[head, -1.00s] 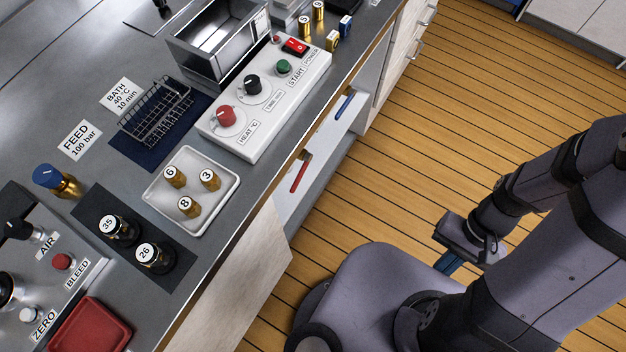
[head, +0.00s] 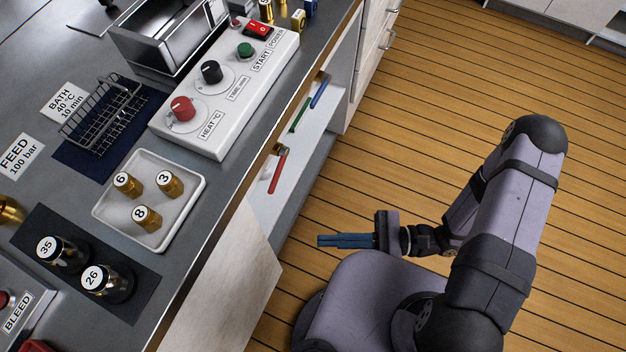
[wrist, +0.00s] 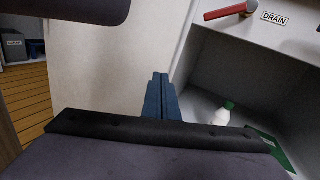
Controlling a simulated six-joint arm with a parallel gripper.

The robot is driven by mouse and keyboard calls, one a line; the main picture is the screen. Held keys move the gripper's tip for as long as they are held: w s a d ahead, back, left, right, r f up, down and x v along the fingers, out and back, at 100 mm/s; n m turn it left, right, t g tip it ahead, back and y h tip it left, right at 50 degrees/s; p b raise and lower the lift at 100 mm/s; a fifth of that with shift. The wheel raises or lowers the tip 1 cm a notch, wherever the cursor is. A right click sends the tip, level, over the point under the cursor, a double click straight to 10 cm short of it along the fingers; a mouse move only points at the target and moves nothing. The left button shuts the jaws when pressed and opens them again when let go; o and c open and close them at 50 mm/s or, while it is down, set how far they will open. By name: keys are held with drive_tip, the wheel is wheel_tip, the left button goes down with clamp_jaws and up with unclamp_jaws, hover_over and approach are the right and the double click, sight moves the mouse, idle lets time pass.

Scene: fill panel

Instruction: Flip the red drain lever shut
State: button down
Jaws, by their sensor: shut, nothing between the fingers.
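In the wrist view the red lever (wrist: 226,12) lies nearly level at the top right, left of a DRAIN label (wrist: 274,18) and joined to a brass-coloured fitting. My gripper (head: 320,240) is in front of the cabinet, to the lower right of the lever and apart from it. Its blue fingers (wrist: 157,80) are shut and empty, and point at a pale panel in the wrist view.
A cabinet door (head: 222,285) stands beside the opening. Green (head: 299,114) and blue (head: 319,95) handles sit farther along in the cabinet. A white bottle with a green cap (wrist: 223,113) stands inside. The counter edge overhangs the lever. The wooden floor (head: 440,90) is clear.

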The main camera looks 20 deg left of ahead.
sight(278, 170)
drive_tip(key=w+a+r+n+t+y, duration=0.1)
drive_tip(key=w+r+t+y, duration=0.2)
drive_tip(key=w+r+t, duration=0.2)
drive_tip(key=w, duration=0.2)
drive_tip(key=shift+w+a+y, duration=0.2)
drive_tip(key=shift+w+y, duration=0.15)
drive_tip(key=shift+y, duration=0.05)
drive_tip(key=shift+a+r, duration=0.1)
drive_tip(key=s+a+r+p, duration=0.2)
drive_tip(key=a+r, duration=0.3)
drive_tip(key=a, duration=0.4)
drive_tip(key=shift+s+a+r+p, duration=0.25)
drive_tip(key=shift+s+p, duration=0.15)
drive_tip(key=shift+s, duration=0.3)
